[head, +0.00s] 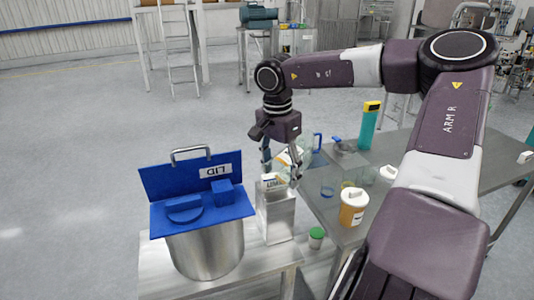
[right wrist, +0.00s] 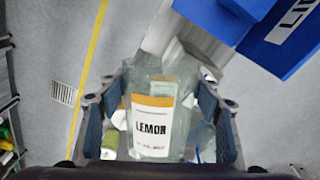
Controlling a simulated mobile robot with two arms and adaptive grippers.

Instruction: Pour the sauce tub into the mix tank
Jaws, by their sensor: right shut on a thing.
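The mix tank appears to be the round steel vessel (head: 207,255) at front left, with a blue top and a raised blue flap marked LID (head: 165,182). My right gripper (head: 281,169) is above a square steel canister (head: 276,216) right of the tank. It is shut on a clear labelled container (right wrist: 150,85), whose white label with an orange band reads roughly LEMON. In the head view the container looks tilted and is partly hidden by the fingers.
A green-lidded jar (head: 316,236) stands lower, between the tables. Open floor lies left of the tank.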

